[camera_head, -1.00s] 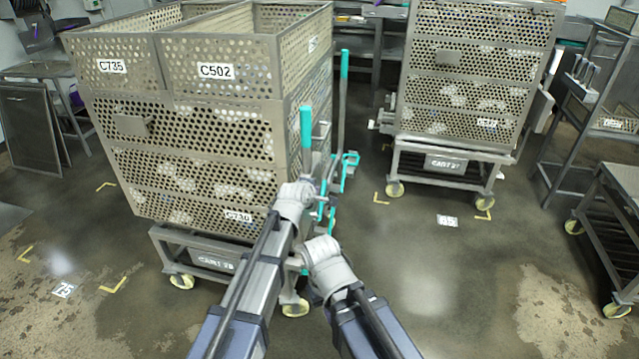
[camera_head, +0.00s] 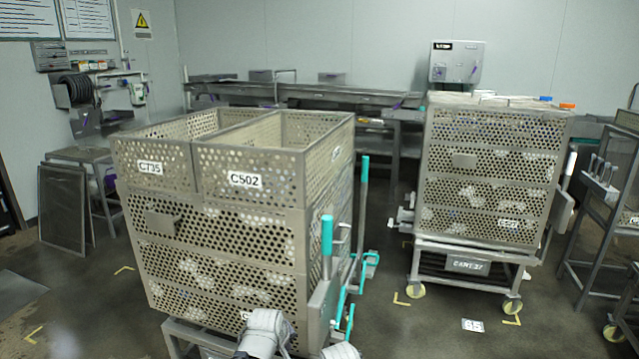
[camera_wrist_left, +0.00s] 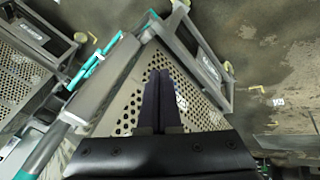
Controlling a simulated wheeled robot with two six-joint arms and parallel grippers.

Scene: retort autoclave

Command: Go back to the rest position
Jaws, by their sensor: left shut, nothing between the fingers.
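My left gripper (camera_wrist_left: 158,78) shows in the left wrist view with its two dark fingers together, shut and empty. Behind its fingers in that view is a perforated metal basket side. In the head view only the pale end of my left arm (camera_head: 263,330) shows at the bottom, in front of the near basket stack (camera_head: 215,250); its fingers are not visible there. A small pale part of my right arm (camera_head: 341,351) shows at the bottom edge; its gripper is out of the picture.
The near stack carries open baskets marked C735 (camera_head: 151,168) and C502 (camera_head: 245,180). A teal-handled lever (camera_head: 327,240) stands at its right side. A second loaded cart (camera_head: 470,262) stands to the right, with floor between. A rack (camera_head: 600,215) is at far right.

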